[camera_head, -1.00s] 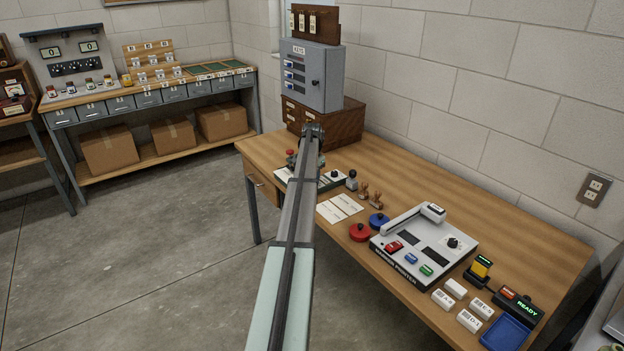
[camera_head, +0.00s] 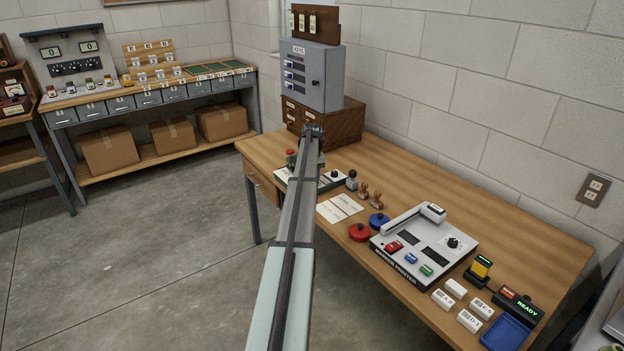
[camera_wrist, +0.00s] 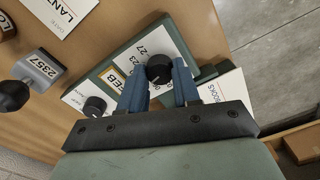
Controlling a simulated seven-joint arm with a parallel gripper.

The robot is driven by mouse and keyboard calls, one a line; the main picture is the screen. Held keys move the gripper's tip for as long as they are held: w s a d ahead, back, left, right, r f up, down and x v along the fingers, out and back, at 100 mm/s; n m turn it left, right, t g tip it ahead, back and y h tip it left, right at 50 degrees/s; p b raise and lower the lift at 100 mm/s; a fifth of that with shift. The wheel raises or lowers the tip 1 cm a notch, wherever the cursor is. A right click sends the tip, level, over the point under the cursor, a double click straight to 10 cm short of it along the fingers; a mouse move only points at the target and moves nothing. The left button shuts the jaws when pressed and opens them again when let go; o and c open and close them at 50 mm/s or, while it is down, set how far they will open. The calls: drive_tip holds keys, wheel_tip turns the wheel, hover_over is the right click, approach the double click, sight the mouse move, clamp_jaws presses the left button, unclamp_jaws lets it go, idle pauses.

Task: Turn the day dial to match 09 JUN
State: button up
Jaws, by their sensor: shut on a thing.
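In the wrist view a stamp device with a green base (camera_wrist: 116,62) and white face carries two black round dials. My gripper (camera_wrist: 161,82) has its blue fingers on either side of the upper dial (camera_wrist: 158,66) and is shut on it. The other dial (camera_wrist: 95,106) is free, to the lower left. Printed on the face are a yellow FEB label (camera_wrist: 115,83) and numbers that look like 23 and 27, partly covered by my fingers. I cannot read which dial is the day dial. In the head view my arm hides much of the device (camera_head: 330,182).
White cards (camera_head: 340,208) lie beside the device. A grey stamp marked 2357 (camera_wrist: 38,68) stands near it. Wooden-handled stamps (camera_head: 370,196), red (camera_head: 359,232) and blue (camera_head: 378,221) round pads and a white machine (camera_head: 424,246) stand to the right. A key cabinet (camera_head: 311,75) stands behind.

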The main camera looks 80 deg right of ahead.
drive_tip(key=shift+n, duration=0.4)
drive_tip(key=o, duration=1.1)
drive_tip(key=shift+c, duration=0.2)
wheel_tip(320, 180, up, 14)
drive_tip(key=shift+f, duration=0.1)
idle(0.6)
